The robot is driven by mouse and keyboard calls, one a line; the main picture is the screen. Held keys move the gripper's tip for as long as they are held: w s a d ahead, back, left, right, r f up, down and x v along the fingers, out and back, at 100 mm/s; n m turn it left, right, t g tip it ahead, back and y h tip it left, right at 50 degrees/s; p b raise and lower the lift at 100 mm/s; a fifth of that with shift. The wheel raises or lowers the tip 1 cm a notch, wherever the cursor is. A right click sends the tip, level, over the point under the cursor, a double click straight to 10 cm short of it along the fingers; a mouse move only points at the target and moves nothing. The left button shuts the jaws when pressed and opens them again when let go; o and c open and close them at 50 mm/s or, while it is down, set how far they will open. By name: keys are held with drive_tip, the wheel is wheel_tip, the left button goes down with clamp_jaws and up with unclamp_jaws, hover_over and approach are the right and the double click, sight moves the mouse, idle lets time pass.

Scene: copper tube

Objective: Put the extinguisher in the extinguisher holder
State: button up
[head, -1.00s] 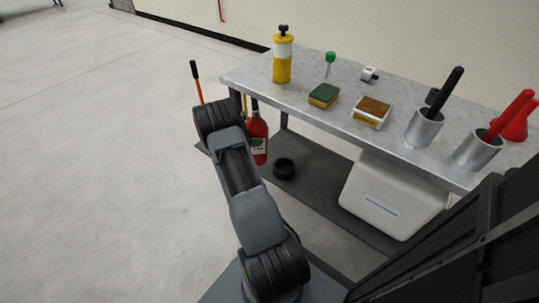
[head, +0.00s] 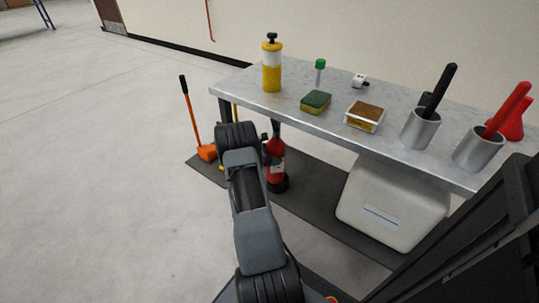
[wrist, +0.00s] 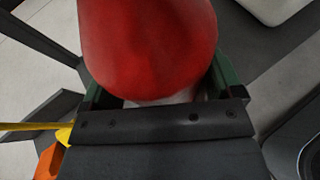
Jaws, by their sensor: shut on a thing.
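The red extinguisher (head: 275,158) is upright below the table's near left part in the head view, with a pale label and a black top. Its red body also fills the upper middle of the wrist view (wrist: 150,45). My gripper (wrist: 162,88) is shut around it, with green-edged fingers on both sides. In the head view my arm hides the gripper. The black round holder (head: 281,186) shows at the extinguisher's lower end, on the dark lower shelf. I cannot tell whether the base is seated inside it or just above it.
The grey table (head: 345,133) carries a yellow bottle (head: 272,70), a sponge (head: 316,102), a box and metal cups. A white bin (head: 390,205) stands on the lower shelf (head: 312,195) to the right. An orange-handled tool (head: 193,118) stands left of the arm.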

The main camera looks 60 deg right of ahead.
drive_tip(key=shift+s+d+f+b, duration=0.2)
drive_tip(key=shift+d+f+b, duration=0.1)
drive_tip(key=f, duration=0.1)
drive_tip(key=f+b, duration=0.2)
drive_tip(key=f, duration=0.1)
drive_tip(key=shift+s+d, duration=0.25)
drive_tip(key=shift+d, duration=0.15)
drive_tip(key=shift+b, duration=0.3)
